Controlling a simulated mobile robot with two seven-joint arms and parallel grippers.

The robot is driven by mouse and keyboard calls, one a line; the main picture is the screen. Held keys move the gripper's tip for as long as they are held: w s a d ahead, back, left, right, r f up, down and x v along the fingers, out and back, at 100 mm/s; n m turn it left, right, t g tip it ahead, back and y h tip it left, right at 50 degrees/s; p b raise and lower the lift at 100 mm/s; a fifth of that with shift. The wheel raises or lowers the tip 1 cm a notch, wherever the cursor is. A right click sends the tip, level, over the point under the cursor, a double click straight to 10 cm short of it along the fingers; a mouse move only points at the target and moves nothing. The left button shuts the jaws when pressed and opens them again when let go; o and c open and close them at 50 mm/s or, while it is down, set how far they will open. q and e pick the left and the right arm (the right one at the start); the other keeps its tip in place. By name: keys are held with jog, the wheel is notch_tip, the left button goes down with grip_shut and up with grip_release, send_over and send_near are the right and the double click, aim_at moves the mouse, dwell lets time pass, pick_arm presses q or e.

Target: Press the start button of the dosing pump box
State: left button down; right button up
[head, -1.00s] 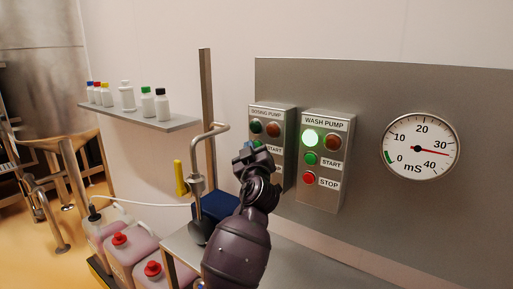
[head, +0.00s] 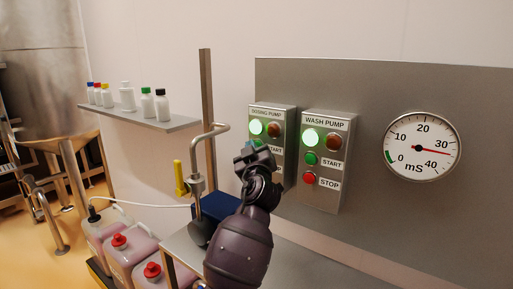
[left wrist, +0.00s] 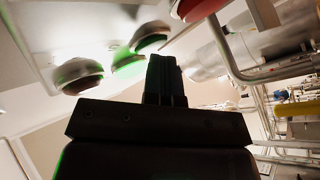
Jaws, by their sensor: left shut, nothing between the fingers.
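The dosing pump box (head: 269,110) is on the grey panel, left of the wash pump box. Its left lamp (head: 256,127) glows green and its right lamp (head: 273,129) is dark red. My left gripper (head: 247,158) is shut and empty, in front of the lower left of this box. It hides the start button in the head view; only part of the START label shows beside it. In the left wrist view the shut fingers (left wrist: 164,78) are close to several round domes, one with a green glow (left wrist: 78,72). Contact cannot be told. My right gripper is not in view.
The wash pump box (head: 326,160), with its green lamp lit, stands close to the right. A bent metal pipe (head: 197,180) stands left of my gripper. A round gauge (head: 421,146) is farther right. A bottle shelf (head: 150,122) and red-capped canisters (head: 125,255) are at left.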

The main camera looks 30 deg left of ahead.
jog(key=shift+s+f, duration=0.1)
pick_arm(q)
jog(key=shift+s+a, duration=0.1)
jog(key=shift+s, duration=0.7)
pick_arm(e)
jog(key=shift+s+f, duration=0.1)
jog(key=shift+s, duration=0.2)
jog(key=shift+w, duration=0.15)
pick_arm(q)
jog(key=s+p, duration=0.1)
jog(key=s, duration=0.4)
jog(key=shift+a, duration=0.15)
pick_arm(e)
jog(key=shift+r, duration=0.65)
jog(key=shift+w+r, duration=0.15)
